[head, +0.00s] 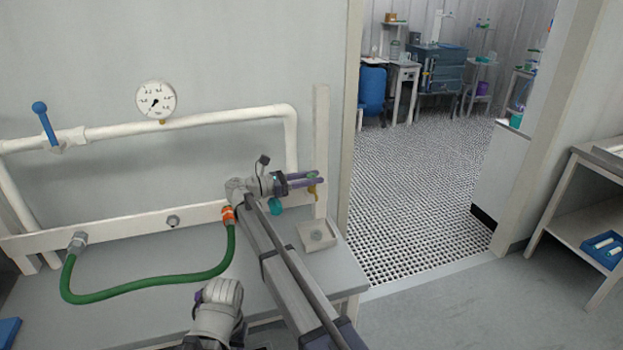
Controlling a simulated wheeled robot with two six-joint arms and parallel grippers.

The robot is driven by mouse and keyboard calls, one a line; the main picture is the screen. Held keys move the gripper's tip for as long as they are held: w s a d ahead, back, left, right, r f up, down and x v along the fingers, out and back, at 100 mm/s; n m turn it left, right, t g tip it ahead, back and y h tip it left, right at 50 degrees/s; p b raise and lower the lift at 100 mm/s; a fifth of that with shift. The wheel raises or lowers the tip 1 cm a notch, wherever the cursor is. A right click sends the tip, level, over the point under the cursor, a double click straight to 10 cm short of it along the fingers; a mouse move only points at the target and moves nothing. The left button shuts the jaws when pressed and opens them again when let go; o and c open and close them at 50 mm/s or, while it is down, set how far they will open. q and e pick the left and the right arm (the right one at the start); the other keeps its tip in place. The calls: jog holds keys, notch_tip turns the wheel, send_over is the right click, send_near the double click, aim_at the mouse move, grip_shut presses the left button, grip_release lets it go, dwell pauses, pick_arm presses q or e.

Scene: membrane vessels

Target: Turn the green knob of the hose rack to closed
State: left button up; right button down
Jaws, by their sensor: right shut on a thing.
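The hose rack is a white pipe frame (200,119) with a lower rail (130,231) along the wall. A green hose (150,290) hangs in a loop from it, with an orange coupling (228,215) at its right end. My right gripper (312,181) is at the rack's right post, its purple fingers shut on a small green knob (313,175). The fingers partly hide the knob, and its exact angle is too small to tell. A yellowish part (312,191) shows just below the fingers. My left gripper's fingers are not visible; only a grey arm part shows at the bottom.
A blue lever (44,122) and a round gauge (156,100) sit on the upper pipe. A teal round part (275,206) shows under my right wrist. A doorway opens at the right.

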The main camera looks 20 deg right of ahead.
jog(key=shift+w+m+g, duration=0.1)
jog(key=shift+m+g, duration=1)
jog(key=shift+g, duration=1)
jog(key=c, duration=0.8)
grip_release()
